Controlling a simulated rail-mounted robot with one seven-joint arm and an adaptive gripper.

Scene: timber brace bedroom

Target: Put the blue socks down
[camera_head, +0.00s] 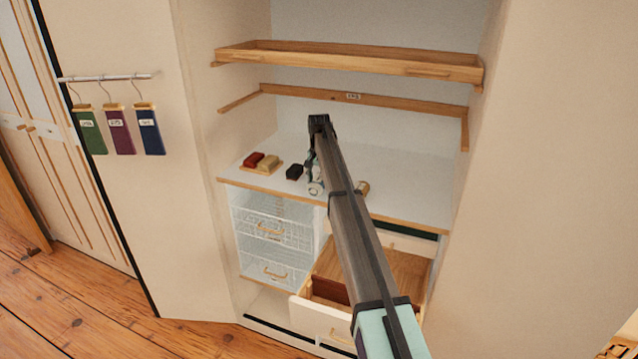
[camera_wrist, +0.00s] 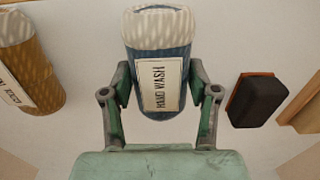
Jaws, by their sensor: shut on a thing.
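The blue socks (camera_wrist: 172,62) are a rolled pair with a pale cuff and a tag reading HAND WASH. In the wrist view they sit between the two fingers of my gripper (camera_wrist: 160,88), which is shut on them. In the head view my gripper (camera_head: 312,174) is over the white worktop (camera_head: 400,180) inside the wardrobe, partly hidden by my arm. I cannot tell whether the socks touch the worktop.
A mustard rolled pair (camera_wrist: 30,62) lies left of the blue socks in the wrist view. A dark brush (camera_wrist: 259,99) lies to the right. Red and tan blocks (camera_head: 262,161) sit near the worktop's left side. Below, a wooden drawer (camera_head: 385,268) stands open. A shelf (camera_head: 350,62) hangs above.

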